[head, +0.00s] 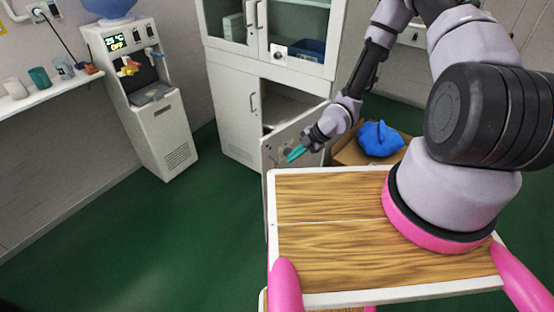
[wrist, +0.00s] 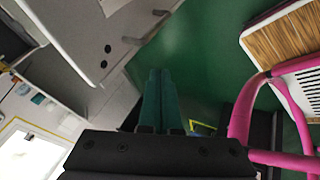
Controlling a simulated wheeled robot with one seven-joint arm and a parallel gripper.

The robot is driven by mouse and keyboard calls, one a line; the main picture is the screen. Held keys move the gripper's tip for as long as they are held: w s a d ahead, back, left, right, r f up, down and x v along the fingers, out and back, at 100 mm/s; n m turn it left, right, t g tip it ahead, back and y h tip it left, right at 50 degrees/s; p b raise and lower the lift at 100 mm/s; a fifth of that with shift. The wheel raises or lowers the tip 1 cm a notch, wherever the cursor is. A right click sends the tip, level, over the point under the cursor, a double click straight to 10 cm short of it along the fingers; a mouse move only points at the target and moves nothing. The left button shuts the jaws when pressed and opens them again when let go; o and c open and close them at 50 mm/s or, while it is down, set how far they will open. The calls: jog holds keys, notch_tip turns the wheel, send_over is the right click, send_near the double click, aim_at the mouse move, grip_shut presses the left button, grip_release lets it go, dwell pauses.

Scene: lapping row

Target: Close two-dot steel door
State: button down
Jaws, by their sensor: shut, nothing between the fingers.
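The two-dot steel door (head: 285,149) is a light grey lower cabinet door that stands swung open toward me, with the dark inside showing behind it. In the wrist view the grey door panel (wrist: 82,32) with two black dots fills the upper left, and a handle stands out near its edge. My gripper (head: 294,155), with teal fingers, is in front of the door's upper part in the head view. Its fingers (wrist: 160,72) are together and empty. I cannot tell whether they touch the door. My arm's end hides part of the door.
The white cabinet (head: 237,82) has glass upper doors and a shut lower left door. A box with a blue bag (head: 380,139) stands on the floor to the right. A water dispenser (head: 165,135) and a shelf with cups are to the left. Green floor (head: 160,240) is clear at the left.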

aim_at(269, 164)
jog(key=w+a+f, duration=0.1)
jog(key=a+f, duration=0.1)
jog(key=w+a+f, duration=0.1)
jog(key=a+f, duration=0.2)
jog(key=w+a+f, duration=0.2)
jog(key=a, duration=0.1)
jog(key=shift+a+f, duration=0.15)
jog(key=shift+f, duration=0.2)
jog(key=shift+w, duration=0.1)
